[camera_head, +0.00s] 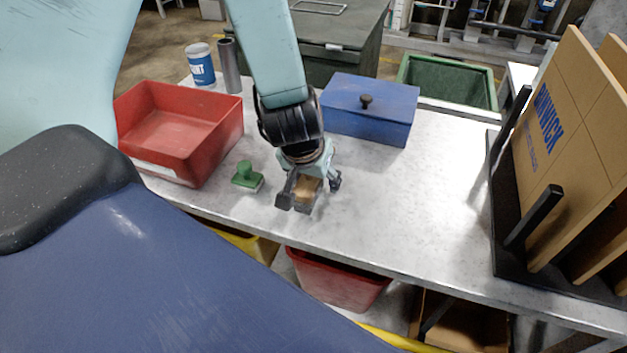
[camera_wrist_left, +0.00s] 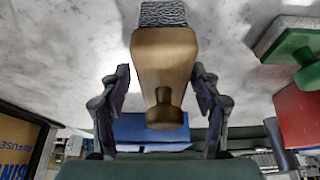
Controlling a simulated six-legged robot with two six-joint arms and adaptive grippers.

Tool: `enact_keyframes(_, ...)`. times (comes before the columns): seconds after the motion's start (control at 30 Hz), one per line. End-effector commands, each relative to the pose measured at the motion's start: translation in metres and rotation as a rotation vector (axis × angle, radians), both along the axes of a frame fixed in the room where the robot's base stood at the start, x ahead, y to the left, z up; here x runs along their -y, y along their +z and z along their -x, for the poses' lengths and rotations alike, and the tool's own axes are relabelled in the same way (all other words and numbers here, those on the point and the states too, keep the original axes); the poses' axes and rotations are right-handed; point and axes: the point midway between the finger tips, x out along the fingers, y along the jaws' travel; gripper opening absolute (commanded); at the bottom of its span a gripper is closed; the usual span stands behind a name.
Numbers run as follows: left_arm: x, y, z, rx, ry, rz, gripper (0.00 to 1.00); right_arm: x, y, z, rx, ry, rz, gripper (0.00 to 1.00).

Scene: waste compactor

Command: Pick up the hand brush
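The hand brush (camera_head: 307,190) has a wooden body with a knob-like handle and a grey bristle end. It is on the grey table, in front of the blue box. In the left wrist view the brush (camera_wrist_left: 165,65) is in the middle, bristle end at the top and knob lower down. My left gripper (camera_head: 311,187) is over the brush, pointing down. Its fingers are open, one on each side of the wooden body, with a visible gap on both sides in the left wrist view. My right gripper is not in view.
A green stamp-like object (camera_head: 247,177) stands close left of my left gripper. A red bin (camera_head: 190,160) is farther left, with a paint can (camera_head: 201,65) and a grey cylinder (camera_head: 230,68) behind. A blue lidded box (camera_head: 368,112) stands behind; cardboard panels (camera_head: 562,130) stand right.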

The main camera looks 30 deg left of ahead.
Motion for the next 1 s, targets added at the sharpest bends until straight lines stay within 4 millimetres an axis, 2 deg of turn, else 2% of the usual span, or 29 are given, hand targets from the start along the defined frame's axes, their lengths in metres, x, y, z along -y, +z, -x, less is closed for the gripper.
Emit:
enact_keyframes(0.07, -0.0001, 0.0001, 0.0002, 0.000, 0.001, 0.000, 0.54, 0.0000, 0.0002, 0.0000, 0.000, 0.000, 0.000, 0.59)
enact_keyframes(0.67, -0.0001, 0.0001, 0.0002, 0.000, 0.000, 0.000, 0.03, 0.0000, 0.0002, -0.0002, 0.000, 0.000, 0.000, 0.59)
enact_keyframes(1.0, -0.0001, 0.0059, 0.0000, 0.001, 0.001, 0.000, 0.01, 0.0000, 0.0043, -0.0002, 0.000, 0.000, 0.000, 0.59)
